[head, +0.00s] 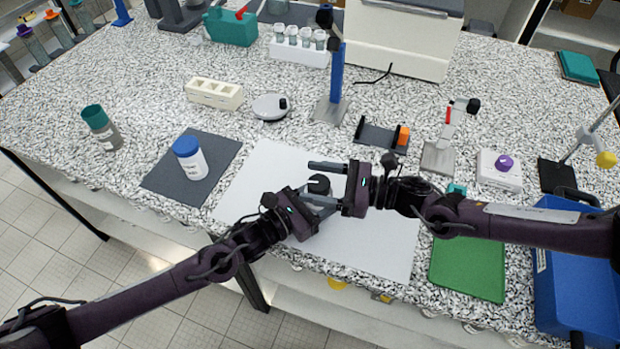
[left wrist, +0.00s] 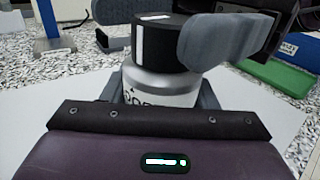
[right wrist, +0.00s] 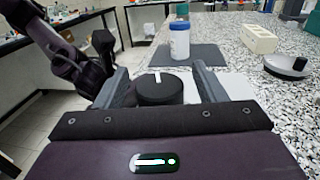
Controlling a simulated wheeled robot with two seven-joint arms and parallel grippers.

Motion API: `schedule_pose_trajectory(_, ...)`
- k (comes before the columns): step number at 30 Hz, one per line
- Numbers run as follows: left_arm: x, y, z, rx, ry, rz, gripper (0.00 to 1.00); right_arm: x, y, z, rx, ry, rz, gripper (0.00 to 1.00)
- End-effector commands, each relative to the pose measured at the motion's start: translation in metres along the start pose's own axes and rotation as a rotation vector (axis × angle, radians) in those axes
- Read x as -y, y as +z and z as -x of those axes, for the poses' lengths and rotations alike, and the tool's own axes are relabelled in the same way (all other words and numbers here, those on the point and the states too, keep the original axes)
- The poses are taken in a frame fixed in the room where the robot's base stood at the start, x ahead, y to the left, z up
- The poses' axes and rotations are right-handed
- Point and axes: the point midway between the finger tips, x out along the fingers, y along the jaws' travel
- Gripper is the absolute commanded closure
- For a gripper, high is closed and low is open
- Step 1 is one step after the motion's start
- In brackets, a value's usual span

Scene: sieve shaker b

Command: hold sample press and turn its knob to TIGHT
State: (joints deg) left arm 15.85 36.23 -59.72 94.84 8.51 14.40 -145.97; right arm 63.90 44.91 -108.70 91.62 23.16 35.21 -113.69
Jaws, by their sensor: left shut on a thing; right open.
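The sample press has a black knob (head: 319,183) on a pale grey body (left wrist: 160,85), and stands above the white sheet (head: 262,172). My left gripper (head: 316,206) is shut on its body. My right gripper (head: 319,182) is open, its fingers on either side of the knob. In the right wrist view the knob (right wrist: 160,88) sits between the fingers with gaps at both sides. A white line marks its top and points away from that camera. It also shows in the left wrist view (left wrist: 158,42). Lettering on the body is partly hidden and unreadable.
A white bottle with a blue lid (head: 190,158) stands on a dark mat (head: 222,150) to the left. Behind are a round grey device (head: 270,107) and a blue stand (head: 334,80). A green mat (head: 468,268) and blue box (head: 580,275) lie right.

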Motion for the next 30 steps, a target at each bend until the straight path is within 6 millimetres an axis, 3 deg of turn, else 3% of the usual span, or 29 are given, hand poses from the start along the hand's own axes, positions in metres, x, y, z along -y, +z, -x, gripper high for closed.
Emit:
schedule_pose_trajectory(6, -0.001, 0.000, 0.000, 0.000, 0.001, 0.000, 0.85, 0.000, 0.000, -0.016, 0.000, 0.000, -0.001, 0.36)
schedule_pose_trajectory(14, -0.001, 0.000, 0.000, 0.000, 0.002, -0.001, 0.85, 0.000, 0.000, -0.016, 0.000, 0.000, 0.000, 0.36)
schedule_pose_trajectory(24, -0.001, 0.000, 0.000, 0.000, 0.002, -0.001, 0.85, 0.000, 0.000, -0.016, 0.000, -0.001, 0.000, 0.80)
schedule_pose_trajectory(30, -0.001, 0.000, 0.000, 0.000, 0.002, -0.001, 0.85, 0.001, 0.000, -0.016, 0.000, 0.010, 0.001, 0.81)
